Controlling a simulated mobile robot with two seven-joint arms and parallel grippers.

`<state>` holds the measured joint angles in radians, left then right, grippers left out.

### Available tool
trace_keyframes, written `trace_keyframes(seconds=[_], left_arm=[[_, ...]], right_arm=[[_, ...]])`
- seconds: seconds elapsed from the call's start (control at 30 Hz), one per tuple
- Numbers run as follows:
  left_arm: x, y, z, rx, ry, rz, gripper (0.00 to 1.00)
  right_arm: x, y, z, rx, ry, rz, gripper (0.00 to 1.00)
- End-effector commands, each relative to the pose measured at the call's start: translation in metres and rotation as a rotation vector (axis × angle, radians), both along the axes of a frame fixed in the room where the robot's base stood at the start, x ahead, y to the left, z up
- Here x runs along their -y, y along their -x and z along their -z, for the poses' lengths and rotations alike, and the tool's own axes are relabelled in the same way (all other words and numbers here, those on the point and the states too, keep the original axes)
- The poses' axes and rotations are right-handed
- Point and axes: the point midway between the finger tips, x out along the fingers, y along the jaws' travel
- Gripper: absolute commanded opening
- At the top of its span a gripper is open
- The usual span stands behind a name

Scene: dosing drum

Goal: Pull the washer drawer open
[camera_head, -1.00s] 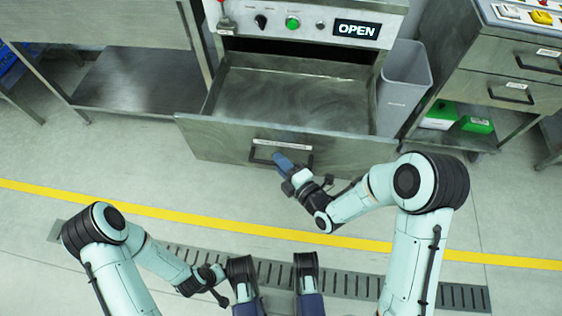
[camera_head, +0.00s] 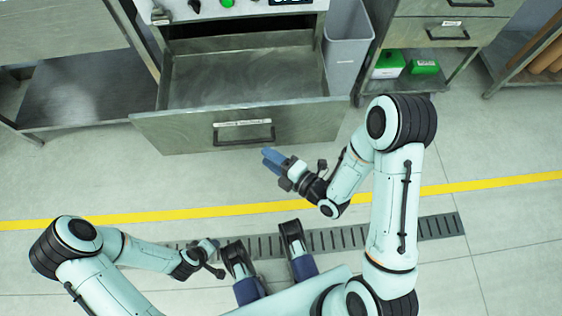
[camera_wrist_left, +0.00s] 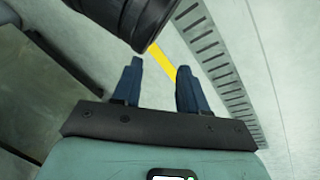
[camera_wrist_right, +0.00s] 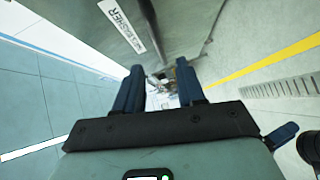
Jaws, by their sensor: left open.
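The washer drawer (camera_head: 240,80) is pulled out of the steel machine in the head view, its empty metal inside showing. Its front panel (camera_head: 175,135) carries a dark bar handle (camera_head: 243,142) below a white label (camera_head: 242,123). My right gripper (camera_head: 268,157) is just in front of the panel, right of and below the handle, apart from it. In the right wrist view its two blue fingers (camera_wrist_right: 159,80) are spread with nothing held between them. My left gripper (camera_wrist_left: 157,80) is open and empty over the floor, well away from the drawer.
A grey bin (camera_head: 346,50) stands right of the drawer. A steel cabinet (camera_head: 440,30) with drawers and green boxes (camera_head: 424,67) is farther right, a steel table (camera_head: 75,90) at left. Clear floor with a yellow line (camera_head: 130,216) and drain grate (camera_head: 440,226) lies in front.

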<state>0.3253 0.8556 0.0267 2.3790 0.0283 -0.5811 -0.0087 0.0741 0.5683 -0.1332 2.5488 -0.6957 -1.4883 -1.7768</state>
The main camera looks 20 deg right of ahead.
Motion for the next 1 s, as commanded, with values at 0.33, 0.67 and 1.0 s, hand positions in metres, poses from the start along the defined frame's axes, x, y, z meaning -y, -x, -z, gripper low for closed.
trace_keyframes(seconds=[0.33,0.67,1.0], left_arm=[[0.022,0.03,-0.039,-0.069,0.051,0.043,0.43],[0.025,0.037,-0.041,-0.088,0.059,0.05,0.43],[0.025,0.036,-0.041,-0.088,0.059,0.05,0.43]], right_arm=[[0.015,0.026,-0.007,-0.001,0.001,0.001,0.39],[0.017,0.029,-0.006,0.001,0.0,0.001,0.39],[0.017,0.029,-0.006,0.001,0.0,0.001,0.39]])
